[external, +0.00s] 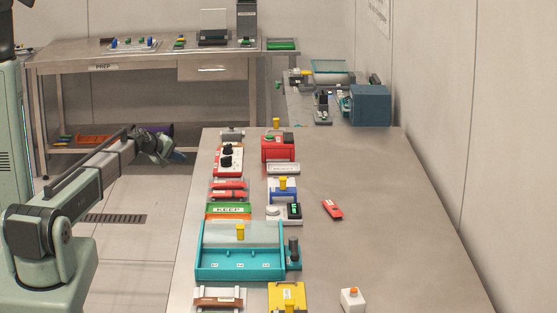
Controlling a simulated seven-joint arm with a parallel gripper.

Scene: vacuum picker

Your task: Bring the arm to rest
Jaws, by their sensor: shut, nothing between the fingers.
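My arm (80,185) reaches in from the left in the external view. My gripper (165,150) is at its far end, over the floor to the left of the long bench and clear of it. The gripper is small and dark here; its fingers are shut and hold nothing. It touches nothing that I can see.
The long bench (380,250) carries a teal tray (240,271), a red box (278,149), a yellow block (287,297), a loose red item (332,209) and a white box with an orange top (352,300). A prep table (100,57) stands behind. The bench's right side is mostly bare.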

